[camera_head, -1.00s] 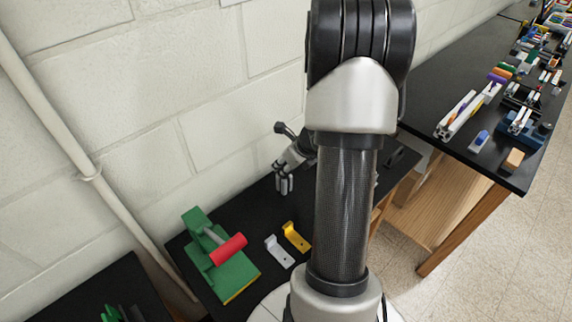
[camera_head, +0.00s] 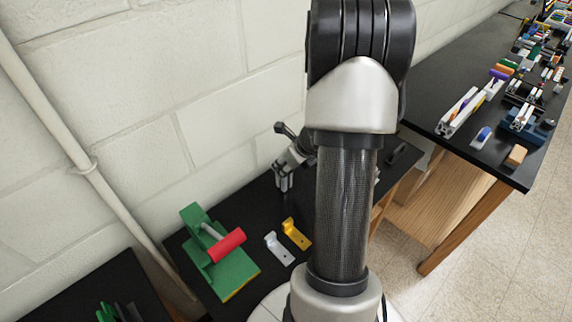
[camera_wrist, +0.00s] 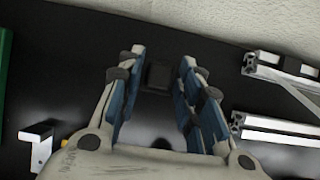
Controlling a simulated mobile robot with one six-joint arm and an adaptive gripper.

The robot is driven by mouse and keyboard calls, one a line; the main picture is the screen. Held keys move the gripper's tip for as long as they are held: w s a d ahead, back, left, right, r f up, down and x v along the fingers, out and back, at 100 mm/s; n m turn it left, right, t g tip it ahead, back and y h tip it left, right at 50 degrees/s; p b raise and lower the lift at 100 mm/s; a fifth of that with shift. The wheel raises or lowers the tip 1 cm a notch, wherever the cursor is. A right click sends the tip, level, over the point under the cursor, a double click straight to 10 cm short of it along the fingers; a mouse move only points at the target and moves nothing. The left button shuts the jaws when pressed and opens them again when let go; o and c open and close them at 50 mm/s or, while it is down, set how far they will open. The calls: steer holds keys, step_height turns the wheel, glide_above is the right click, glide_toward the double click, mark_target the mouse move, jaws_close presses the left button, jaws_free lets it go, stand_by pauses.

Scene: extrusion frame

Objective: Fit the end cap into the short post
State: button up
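My gripper (camera_wrist: 162,56) points down over the black table in the wrist view. Its blue-lined fingers are apart. A small dark block (camera_wrist: 158,76), which looks like the end cap, sits between them, with a gap visible on both sides. In the head view my gripper (camera_head: 284,187) is low over the table by the wall; the cap cannot be made out there. Silver extrusion pieces, an upper one (camera_wrist: 262,66) and a lower one (camera_wrist: 268,127), lie right of my gripper in the wrist view. I cannot tell which is the short post.
A green fixture with a red roller (camera_head: 227,245) stands at the table's left. A silver bracket (camera_head: 278,249) and a yellow bracket (camera_head: 296,234) lie beside it. The wall (camera_head: 215,90) rises close behind. A second black table (camera_head: 430,110) at the right carries many parts.

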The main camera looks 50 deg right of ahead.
steer(key=o, duration=0.5)
steer(key=v, duration=1.2)
